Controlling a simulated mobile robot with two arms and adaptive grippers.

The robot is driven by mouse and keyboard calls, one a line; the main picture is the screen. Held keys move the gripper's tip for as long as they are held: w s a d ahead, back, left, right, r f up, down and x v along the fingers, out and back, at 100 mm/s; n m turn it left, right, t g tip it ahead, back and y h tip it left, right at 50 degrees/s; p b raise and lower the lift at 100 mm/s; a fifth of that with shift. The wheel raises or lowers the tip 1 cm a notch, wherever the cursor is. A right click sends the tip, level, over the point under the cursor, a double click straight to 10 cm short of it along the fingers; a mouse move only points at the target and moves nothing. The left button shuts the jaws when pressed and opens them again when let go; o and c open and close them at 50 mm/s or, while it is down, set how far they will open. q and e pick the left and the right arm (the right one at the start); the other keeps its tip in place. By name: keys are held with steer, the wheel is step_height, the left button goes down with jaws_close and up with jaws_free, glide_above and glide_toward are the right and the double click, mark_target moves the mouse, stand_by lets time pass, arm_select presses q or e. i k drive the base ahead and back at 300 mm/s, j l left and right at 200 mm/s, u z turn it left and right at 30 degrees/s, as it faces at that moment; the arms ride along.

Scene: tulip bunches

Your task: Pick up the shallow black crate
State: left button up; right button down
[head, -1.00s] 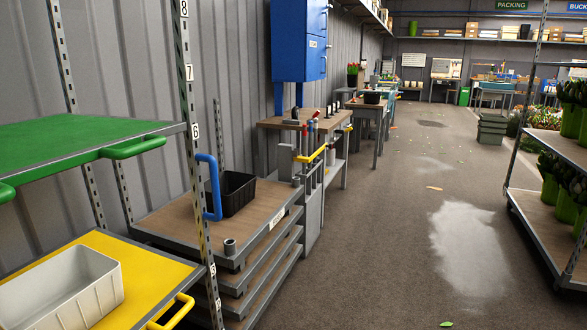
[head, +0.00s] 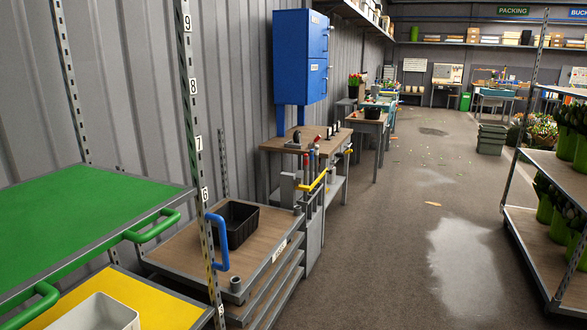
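A black crate (head: 232,230) sits on the wooden top of a low grey cart (head: 185,245) against the corrugated wall, left of centre in the head view. Its open top shows, and a blue handle (head: 217,240) stands in front of its left part. Neither of my grippers shows in the head view, and nothing is seen touching the crate.
A green shelf (head: 80,215) and a yellow shelf (head: 150,300) with a white bin (head: 100,315) stand at the near left, with a numbered post (head: 194,120). A plant rack (head: 560,160) stands right. The floor (head: 400,240) between is mostly clear.

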mark_target(241, 219)
steer(key=i+l+z, duration=0.15)
steer(key=i+z, duration=0.35)
steer(key=i, duration=0.45)
steer(key=i+l+u, duration=0.1)
steer(key=i, duration=0.7)
steer(key=i+l+u, duration=0.1)
steer(key=i, duration=0.7)
steer(key=i+l+u, duration=0.1)
steer(key=i+u, duration=0.15)
steer(key=u, duration=0.2)
steer(key=i+l+u, duration=0.2)
steer(key=u, duration=0.3)
steer(key=i+l+u, duration=0.3)
steer(key=u, duration=0.15)
steer(key=i+l+u, duration=0.15)
steer(key=l+u, duration=0.3)
steer(key=j, duration=0.1)
